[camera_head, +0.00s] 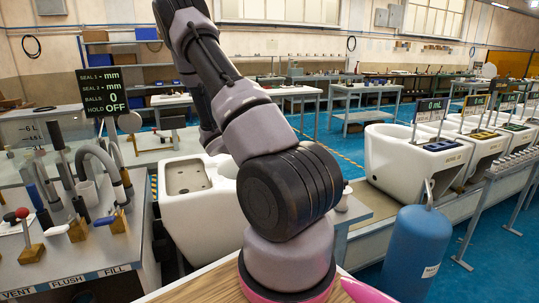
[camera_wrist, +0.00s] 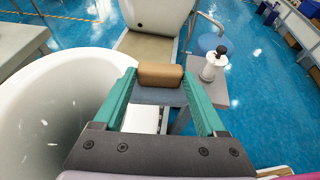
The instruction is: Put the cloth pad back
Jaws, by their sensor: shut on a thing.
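The cloth pad (camera_wrist: 160,75) looks like a tan-brown rounded block in the wrist view. It sits between the tips of the two green fingers of my gripper (camera_wrist: 160,82), which is shut on it. A grey-blue flat surface (camera_wrist: 160,97) shows just below the pad in the picture; I cannot tell whether they touch. In the head view my arm crosses the middle, and neither the gripper nor the pad can be seen.
A large white toilet bowl (camera_wrist: 45,120) is left of my gripper. A white pump bottle (camera_wrist: 212,66) stands on a grey surface at right. In the head view, a blue tank (camera_head: 417,250) stands right, a lever bench (camera_head: 75,275) left, and white toilet bodies (camera_head: 400,165) line the conveyor.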

